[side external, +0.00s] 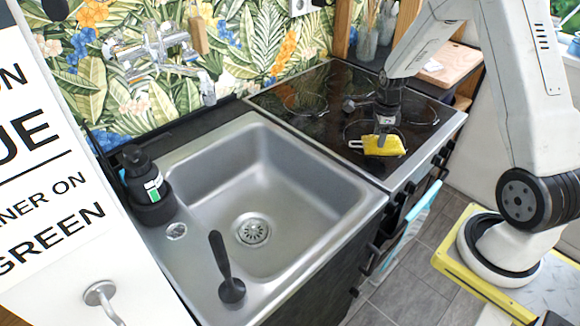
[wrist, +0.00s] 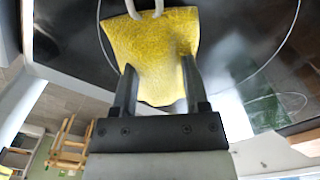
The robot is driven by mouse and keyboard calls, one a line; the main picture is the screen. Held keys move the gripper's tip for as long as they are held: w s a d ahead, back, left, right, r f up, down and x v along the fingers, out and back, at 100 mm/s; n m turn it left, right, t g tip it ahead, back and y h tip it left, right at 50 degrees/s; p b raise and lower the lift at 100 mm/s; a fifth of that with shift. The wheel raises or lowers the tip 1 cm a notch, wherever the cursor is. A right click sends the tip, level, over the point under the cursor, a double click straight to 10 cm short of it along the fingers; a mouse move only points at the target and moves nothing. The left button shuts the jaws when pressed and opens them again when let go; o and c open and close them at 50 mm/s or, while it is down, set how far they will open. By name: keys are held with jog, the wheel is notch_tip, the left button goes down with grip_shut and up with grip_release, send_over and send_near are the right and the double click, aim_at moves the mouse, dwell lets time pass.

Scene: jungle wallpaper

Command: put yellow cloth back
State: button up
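The yellow cloth (side external: 385,146) is on the black glass cooktop in the side view, at the part near the sink. A pale loop sticks out from its left side. My gripper (side external: 386,128) points down at the cloth. In the wrist view the cloth (wrist: 150,45) fills the top middle, with the pale loop at its upper edge. My gripper (wrist: 160,82) has its two dark fingers well apart, with the cloth's lower part between and beyond them. I see no clear squeeze on the cloth; exact contact is hard to tell.
A steel sink (side external: 205,252) lies left of the cooktop (side external: 310,112), with a dark brush (side external: 228,275) and a black bottle (side external: 143,178) on its rim. A faucet (side external: 155,45) is on the wall. A turquoise towel (side external: 408,225) hangs at the front.

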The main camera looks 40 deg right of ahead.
aim_at(378, 135)
jog(key=shift+r, duration=0.1)
notch_tip(378, 135, up, 12)
dwell(0.9)
dwell(0.5)
jog(key=s+a+f+n+t, duration=0.1)
jog(key=s+a+n, duration=0.3)
jog(key=a+n, duration=0.7)
jog(key=s+a+f+n+t, duration=0.1)
jog(key=s+a+n, duration=0.3)
jog(key=a+n, duration=0.7)
jog(key=shift+s+a+f+n+t, duration=0.15)
jog(key=shift+s+f+n+t, duration=0.2)
jog(key=shift+n, duration=2.15)
jog(key=shift+r, duration=0.1)
